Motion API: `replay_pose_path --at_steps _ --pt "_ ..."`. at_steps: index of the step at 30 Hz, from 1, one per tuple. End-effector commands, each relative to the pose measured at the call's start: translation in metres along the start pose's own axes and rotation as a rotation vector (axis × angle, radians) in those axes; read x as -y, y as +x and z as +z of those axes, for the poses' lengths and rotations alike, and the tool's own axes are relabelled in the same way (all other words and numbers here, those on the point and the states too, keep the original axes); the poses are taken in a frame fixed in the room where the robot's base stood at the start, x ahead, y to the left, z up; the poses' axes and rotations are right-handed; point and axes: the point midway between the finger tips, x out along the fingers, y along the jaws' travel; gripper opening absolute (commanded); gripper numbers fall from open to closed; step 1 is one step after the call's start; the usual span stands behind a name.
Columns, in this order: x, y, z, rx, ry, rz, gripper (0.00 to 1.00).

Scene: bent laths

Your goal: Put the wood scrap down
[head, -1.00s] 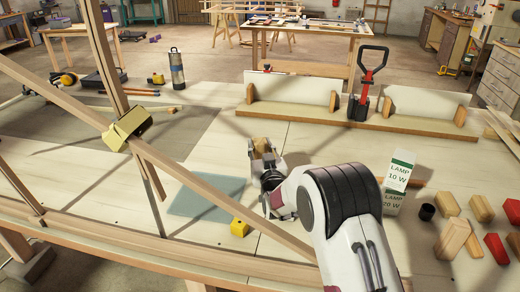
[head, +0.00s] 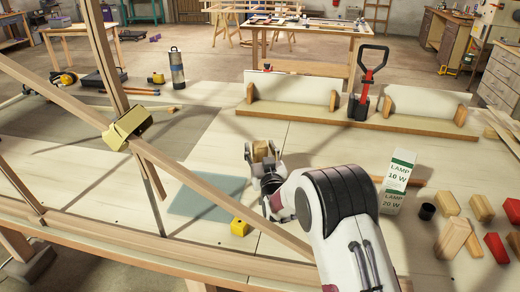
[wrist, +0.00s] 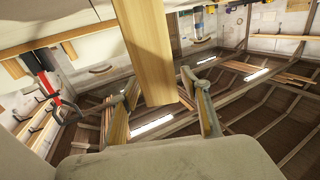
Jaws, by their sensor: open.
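The wood scrap (head: 261,150) is a light-brown block on the pale bench top, in the middle of the head view. In the wrist view the wood scrap (wrist: 148,50) reaches down from the top edge, with its end between the two fingers in the picture. My gripper (head: 266,166) is low over the bench on the near side of the scrap. In the wrist view my gripper (wrist: 166,108) has its fingers spread, with a gap on both sides of the scrap. The scrap's underside is hidden.
A slanted lath (head: 215,195) crosses in front. Lamp boxes (head: 397,180), a black cup (head: 427,212) and several blocks stand right. A wooden rail (head: 340,121) runs behind.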

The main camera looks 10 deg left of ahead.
Motion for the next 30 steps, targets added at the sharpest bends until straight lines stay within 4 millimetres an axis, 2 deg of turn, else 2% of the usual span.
replay_pose_path --at_steps 11,27,30 --pt "0.000 -0.007 -0.002 0.002 0.000 0.000 0.47" --pt "0.000 -0.050 -0.003 0.000 0.000 0.000 0.47" --pt "0.000 -0.050 -0.017 -0.003 0.000 0.000 0.47"
